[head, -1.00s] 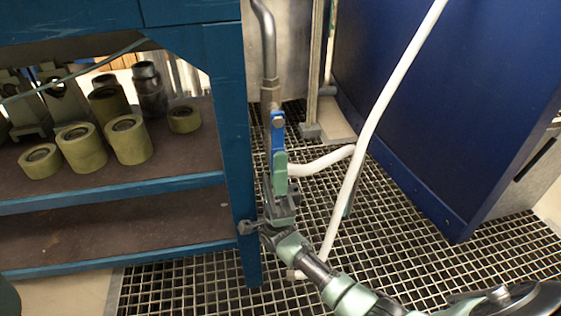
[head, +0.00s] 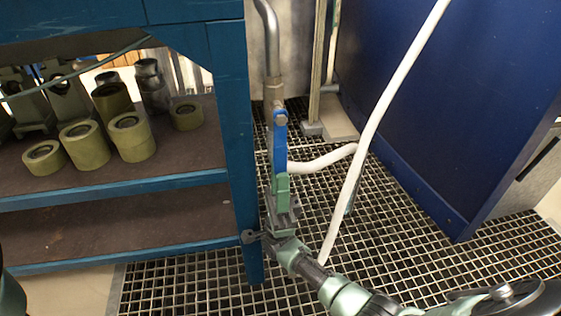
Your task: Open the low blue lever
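The low blue lever (head: 280,145) hangs nearly upright below the metal pipe, just right of the blue bench leg. A round bolt shows near its top. My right gripper (head: 282,190) comes up from below, with its green finger at the lever's lower end. The finger overlaps the lever's end in the picture; I cannot tell whether they touch. Only one finger shows clearly, so the gap between the fingers is hidden. My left gripper is not in view.
The blue bench (head: 238,150) with shelves of olive cylinders stands close on the left. A white hose (head: 385,100) crosses on the right, with a white branch pipe (head: 325,160) beside the lever. A large blue cabinet (head: 440,110) stands at right, over a grated floor (head: 410,265).

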